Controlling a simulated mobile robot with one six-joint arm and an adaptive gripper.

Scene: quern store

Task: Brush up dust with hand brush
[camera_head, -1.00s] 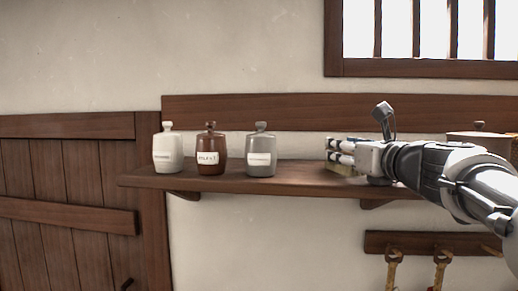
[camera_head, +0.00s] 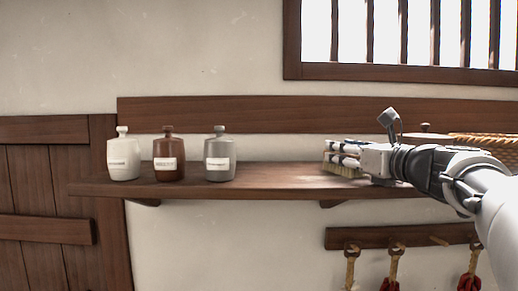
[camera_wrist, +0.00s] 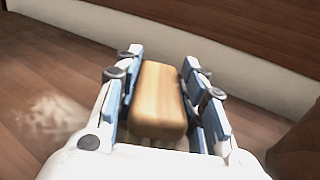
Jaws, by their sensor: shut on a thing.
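My gripper (camera_head: 334,154) is over the wooden shelf (camera_head: 255,183), right of the jars. It is shut on the hand brush, whose pale bristles (camera_head: 344,171) point down at the shelf. I cannot tell if they touch it. In the wrist view, the brush's light wooden back (camera_wrist: 159,92) sits between the blue-padded fingers of the gripper (camera_wrist: 162,62). A pale, blurry patch of dust (camera_wrist: 48,116) lies on the boards to the left of the brush.
White (camera_head: 123,157), brown (camera_head: 169,158) and grey (camera_head: 219,157) jars stand toward the shelf's left end. A wicker basket (camera_head: 490,142) stands at the right, behind my arm. Below, a peg rail (camera_head: 375,238) holds hanging things. A dark round object (camera_wrist: 302,150) is near right in the wrist view.

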